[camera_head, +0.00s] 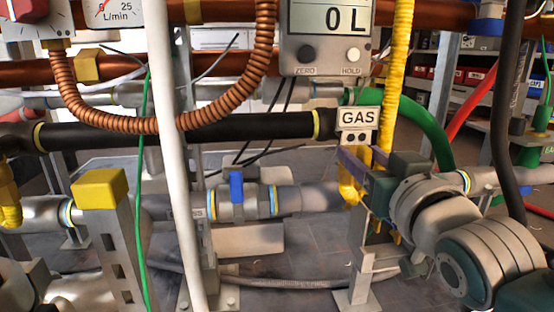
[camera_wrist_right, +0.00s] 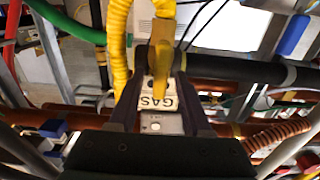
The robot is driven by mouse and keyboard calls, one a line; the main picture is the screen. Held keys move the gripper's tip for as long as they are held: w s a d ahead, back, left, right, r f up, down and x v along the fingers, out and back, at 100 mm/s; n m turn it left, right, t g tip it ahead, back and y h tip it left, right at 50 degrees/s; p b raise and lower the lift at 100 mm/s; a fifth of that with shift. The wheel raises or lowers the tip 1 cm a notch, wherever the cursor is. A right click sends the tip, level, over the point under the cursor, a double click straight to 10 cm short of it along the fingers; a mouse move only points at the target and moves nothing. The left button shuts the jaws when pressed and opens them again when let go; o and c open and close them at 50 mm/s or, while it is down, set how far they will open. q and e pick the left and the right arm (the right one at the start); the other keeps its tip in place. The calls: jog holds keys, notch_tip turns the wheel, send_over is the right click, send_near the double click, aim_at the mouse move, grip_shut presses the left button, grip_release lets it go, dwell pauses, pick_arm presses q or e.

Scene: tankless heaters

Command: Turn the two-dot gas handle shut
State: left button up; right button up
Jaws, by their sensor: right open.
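A white GAS tag (camera_head: 358,118) with two dark dots under the word hangs right of centre in the head view. In the right wrist view the GAS tag (camera_wrist_right: 158,95) appears upside down. A yellow handle (camera_wrist_right: 162,50) stands in front of the tag there, beside a ribbed yellow hose (camera_wrist_right: 119,40). My right gripper (camera_head: 364,160) reaches in from the right, just below the tag. In the wrist view its fingers (camera_wrist_right: 162,82) are apart, one on each side of the handle's lower end. Contact cannot be told. My left gripper is out of view.
A black pipe (camera_head: 220,130) runs left from the tag. A meter (camera_head: 327,35) reading 0 L hangs above. A blue-handled valve (camera_head: 236,187) sits on the lower grey pipe. A white vertical pipe (camera_head: 168,150) and a green hose (camera_head: 425,125) crowd the space.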

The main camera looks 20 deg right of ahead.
grip_shut()
dwell(0.3)
dwell(0.3)
